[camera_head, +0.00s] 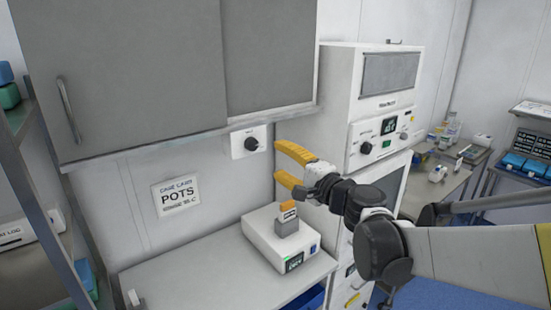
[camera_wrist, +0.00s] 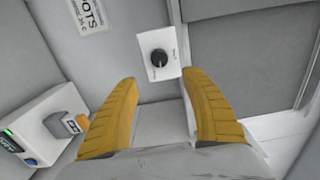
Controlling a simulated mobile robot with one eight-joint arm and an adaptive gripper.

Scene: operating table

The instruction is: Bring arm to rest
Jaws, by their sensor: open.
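My gripper (camera_head: 283,165) has two yellow fingers spread wide apart with nothing between them. It hangs in the air in front of the wall, above and beside the white device on the counter. The wrist view shows both fingers of my gripper (camera_wrist: 161,100) with a clear gap between them. My arm reaches in from the right side of the head view.
A white device (camera_head: 265,248) with an orange-topped grey block (camera_head: 287,222) stands on the counter (camera_head: 190,285). A wall knob (camera_head: 251,144) is just left of my gripper, under grey cabinets (camera_head: 130,75). A white machine (camera_head: 350,110) stands behind my arm.

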